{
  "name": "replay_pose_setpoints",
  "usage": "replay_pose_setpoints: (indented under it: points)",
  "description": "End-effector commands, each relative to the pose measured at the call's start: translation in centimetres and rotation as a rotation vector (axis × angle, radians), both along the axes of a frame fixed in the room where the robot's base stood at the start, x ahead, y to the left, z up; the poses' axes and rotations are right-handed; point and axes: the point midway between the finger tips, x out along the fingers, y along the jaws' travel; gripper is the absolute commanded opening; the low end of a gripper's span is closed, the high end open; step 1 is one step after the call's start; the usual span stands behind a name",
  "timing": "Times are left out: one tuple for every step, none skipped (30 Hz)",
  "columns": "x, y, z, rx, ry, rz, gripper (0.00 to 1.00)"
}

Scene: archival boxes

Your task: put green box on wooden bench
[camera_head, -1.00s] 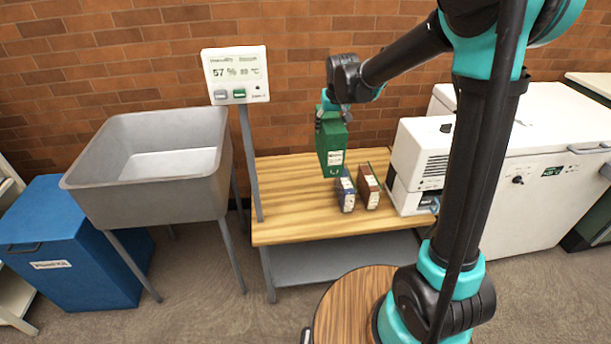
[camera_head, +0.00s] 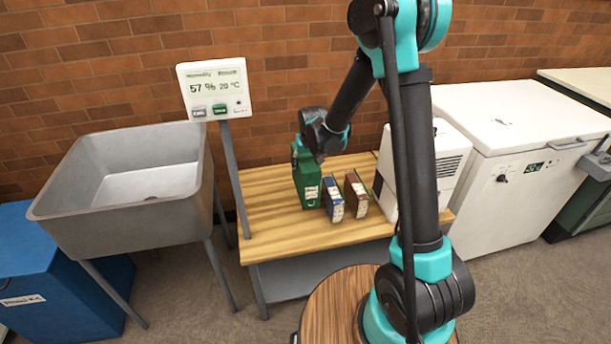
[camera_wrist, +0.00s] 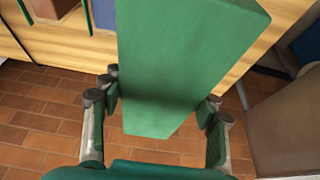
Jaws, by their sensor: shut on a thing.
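The green box (camera_head: 308,186) is upright at the left of a blue box on the wooden bench (camera_head: 262,212). Its bottom is at or just above the bench top; I cannot tell whether it touches. My gripper (camera_head: 305,149) is at its top and shut on it. In the wrist view, the green box (camera_wrist: 185,50) fills the middle, between the fingers of my gripper (camera_wrist: 161,100). Part of the bench (camera_wrist: 30,42) shows behind it. The far side of the box is hidden.
The blue box (camera_head: 333,200) and a brown box (camera_head: 357,195) stand close at the right. A white device (camera_head: 450,165) stands at the bench's right end. A display on a post (camera_head: 215,90) and a grey sink (camera_head: 130,195) are at the left. The bench's front left is clear.

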Motion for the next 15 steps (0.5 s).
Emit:
replay_pose_setpoints:
  points:
    - [0.1,0.0,-0.8,0.0,0.0,0.0,0.0]
    - [0.1,0.0,-1.1,0.0,-0.001,0.0,0.0]
    - [0.0,0.0,-1.5,0.0,0.0,0.0,0.0]
    - [0.0,0.0,-1.7,0.0,-0.001,0.0,0.0]
    - [0.0,0.0,-1.9,0.0,-0.001,0.0,0.0]
    - [0.0,0.0,-2.0,0.0,-0.001,0.0,0.0]
    - [0.0,0.0,-2.1,0.0,0.0,0.0,0.0]
    - [0.0,0.0,-2.2,0.0,0.0,0.0,0.0]
    - [0.0,0.0,-2.4,0.0,0.0,0.0,0.0]
    - [0.0,0.0,-2.6,0.0,0.0,0.0,0.0]
    - [0.0,0.0,-2.9,0.0,0.0,0.0,0.0]
    - [0.0,0.0,-3.3,0.0,0.0,0.0,0.0]
    - [0.0,0.0,-3.6,0.0,0.0,0.0,0.0]
    - [0.0,0.0,-4.0,0.0,0.0,0.0,0.0]
    - [0.0,0.0,-4.5,0.0,0.0,0.0,0.0]
